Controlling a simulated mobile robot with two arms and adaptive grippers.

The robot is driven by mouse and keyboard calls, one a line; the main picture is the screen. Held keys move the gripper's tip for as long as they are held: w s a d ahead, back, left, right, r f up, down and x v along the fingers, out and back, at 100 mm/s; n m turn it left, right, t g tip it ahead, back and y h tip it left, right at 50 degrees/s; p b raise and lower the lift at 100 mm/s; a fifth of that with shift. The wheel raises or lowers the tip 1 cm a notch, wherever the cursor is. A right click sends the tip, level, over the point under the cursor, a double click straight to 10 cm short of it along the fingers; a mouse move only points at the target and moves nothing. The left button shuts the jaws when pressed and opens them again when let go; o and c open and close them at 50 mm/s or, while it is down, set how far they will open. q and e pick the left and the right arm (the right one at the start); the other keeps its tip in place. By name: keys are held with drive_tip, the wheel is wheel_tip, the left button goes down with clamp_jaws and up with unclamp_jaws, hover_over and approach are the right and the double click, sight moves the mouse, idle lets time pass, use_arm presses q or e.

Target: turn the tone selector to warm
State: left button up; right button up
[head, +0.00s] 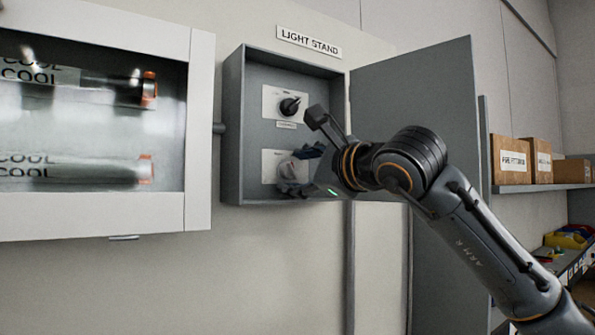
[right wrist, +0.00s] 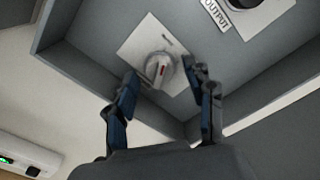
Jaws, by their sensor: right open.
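The grey wall box (head: 234,130) labelled LIGHT STAND stands open and holds two knobs on white plates. The lower knob (right wrist: 160,70) is pale grey with a red mark. It appears to be the tone selector, but its small lettering is not legible. The upper knob (head: 289,106) is black, and a label reading OUTPUT (right wrist: 216,14) is beside its plate in the right wrist view. My right gripper (right wrist: 159,84) is open, with its blue-grey fingers on either side of the lower knob; contact cannot be told. In the head view the gripper (head: 296,168) partly hides that knob. My left gripper is not in view.
The box's door (head: 425,100) is swung open to the right, behind my right arm. A white glass-fronted cabinet (head: 199,120) with tubes marked COOL hangs at left. Shelves with cardboard boxes (head: 510,160) stand at far right.

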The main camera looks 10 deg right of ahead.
drive_tip(key=v, duration=1.1)
drive_tip(key=shift+s, duration=0.35)
drive_tip(key=shift+f, duration=0.1)
